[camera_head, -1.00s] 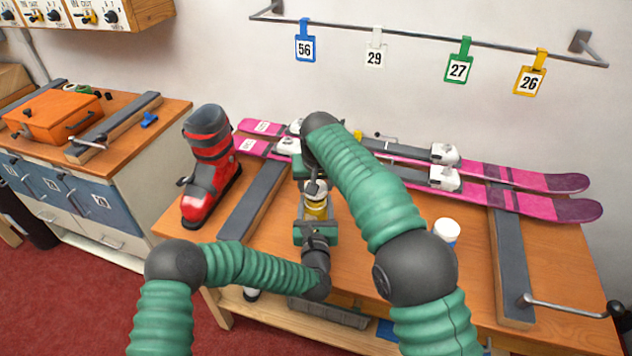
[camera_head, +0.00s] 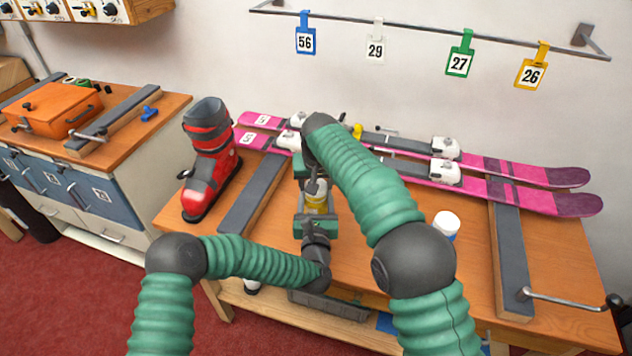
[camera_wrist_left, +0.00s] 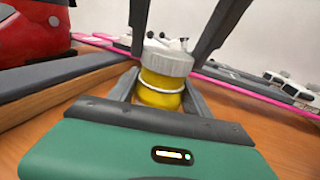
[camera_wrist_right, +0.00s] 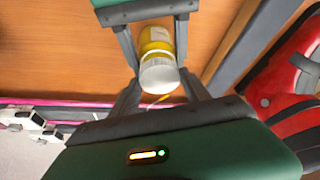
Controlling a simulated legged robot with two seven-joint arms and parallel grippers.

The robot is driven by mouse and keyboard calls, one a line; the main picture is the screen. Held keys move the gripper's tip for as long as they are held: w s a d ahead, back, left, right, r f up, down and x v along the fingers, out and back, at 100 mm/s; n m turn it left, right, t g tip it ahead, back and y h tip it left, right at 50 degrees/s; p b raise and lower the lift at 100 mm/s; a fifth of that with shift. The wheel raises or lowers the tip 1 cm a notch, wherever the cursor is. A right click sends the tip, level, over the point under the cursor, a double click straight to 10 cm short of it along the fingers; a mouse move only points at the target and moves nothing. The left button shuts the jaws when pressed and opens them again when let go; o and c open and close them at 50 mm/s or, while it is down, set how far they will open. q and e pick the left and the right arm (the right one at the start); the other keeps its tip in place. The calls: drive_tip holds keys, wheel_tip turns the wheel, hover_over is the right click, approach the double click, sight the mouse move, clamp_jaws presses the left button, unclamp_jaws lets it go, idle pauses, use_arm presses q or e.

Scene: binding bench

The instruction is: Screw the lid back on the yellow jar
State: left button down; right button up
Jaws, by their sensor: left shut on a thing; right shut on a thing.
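The yellow jar (camera_head: 316,204) is held upright above the bench, near its middle. It also shows in the left wrist view (camera_wrist_left: 160,95). My left gripper (camera_head: 316,218) is shut on the jar body, one finger on each side. The white ribbed lid (camera_wrist_left: 168,62) sits on the jar's mouth; I cannot tell how tightly it is threaded. My right gripper (camera_wrist_right: 160,85) comes from above and is shut on the lid, its fingers on either side. In the right wrist view the jar (camera_wrist_right: 155,36) is partly hidden behind the lid (camera_wrist_right: 159,74).
Pink skis (camera_head: 535,198) lie along the back of the bench. A red boot (camera_head: 210,165) stands at the left beside a grey-topped rail (camera_head: 253,193). A white tub (camera_head: 446,224) stands right of my right arm. A crank handle (camera_head: 565,306) sticks out at right.

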drive_tip(key=shift+f, duration=0.55)
drive_tip(key=m+h, duration=0.1)
drive_tip(key=m, duration=0.1)
drive_tip(key=m+h, duration=0.1)
drive_tip(key=m, duration=0.1)
drive_tip(key=shift+w+a+m, duration=0.15)
drive_tip(key=shift+w+m, duration=0.05)
drive_tip(key=shift+m, duration=0.2)
drive_tip(key=shift+a+m+g+h, duration=0.1)
drive_tip(key=shift+m+g+h, duration=0.2)
drive_tip(key=shift+m, duration=0.5)
drive_tip(key=shift+s, duration=0.1)
drive_tip(key=o, duration=1.3)
